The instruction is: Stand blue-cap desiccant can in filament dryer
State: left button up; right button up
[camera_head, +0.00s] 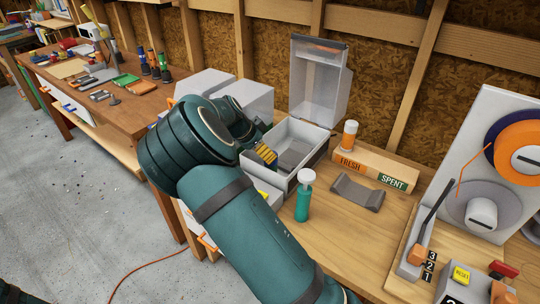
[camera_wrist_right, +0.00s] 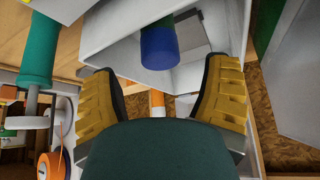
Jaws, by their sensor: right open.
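The blue-cap desiccant can (camera_wrist_right: 158,45) shows in the right wrist view inside the white filament dryer (camera_wrist_right: 105,32). My right gripper (camera_head: 266,153) is at the dryer's box. In the wrist view its yellow fingers (camera_wrist_right: 162,75) are spread apart, with the can between and slightly beyond the tips, apparently untouched. My left gripper is not in view.
A teal bottle with a white top (camera_head: 303,197) stands close in front of the dryer.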

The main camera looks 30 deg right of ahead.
jog(key=v, duration=0.5)
jog(key=shift+p, duration=0.3)
